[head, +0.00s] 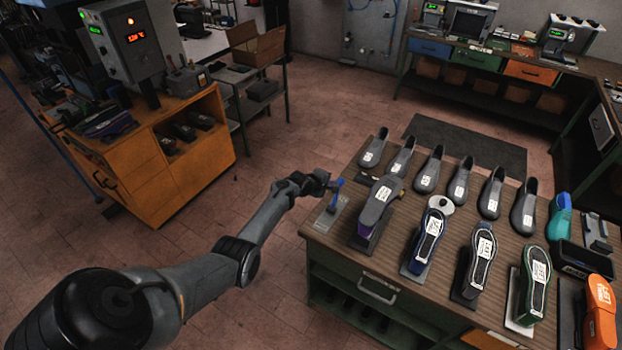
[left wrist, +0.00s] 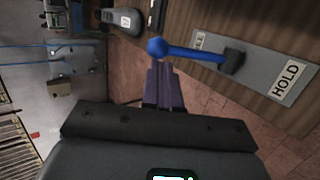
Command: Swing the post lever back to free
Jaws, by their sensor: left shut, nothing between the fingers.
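The post lever is a blue bar with a round blue knob (left wrist: 157,48), on a dark pivot (left wrist: 232,62) fixed to a grey plate (left wrist: 262,80). In the left wrist view the bar points left, away from the HOLD label (left wrist: 286,80). A second small label (left wrist: 200,40) is partly behind the bar and unreadable. In the head view the blue lever (head: 336,187) stands at the bench's near left corner. My left gripper (left wrist: 160,68) is shut and empty, its fingertips close to the knob; contact is unclear. It also shows in the head view (head: 327,184). My right gripper is out of view.
An orange cabinet (head: 185,175) stands at left. The floor between is clear.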

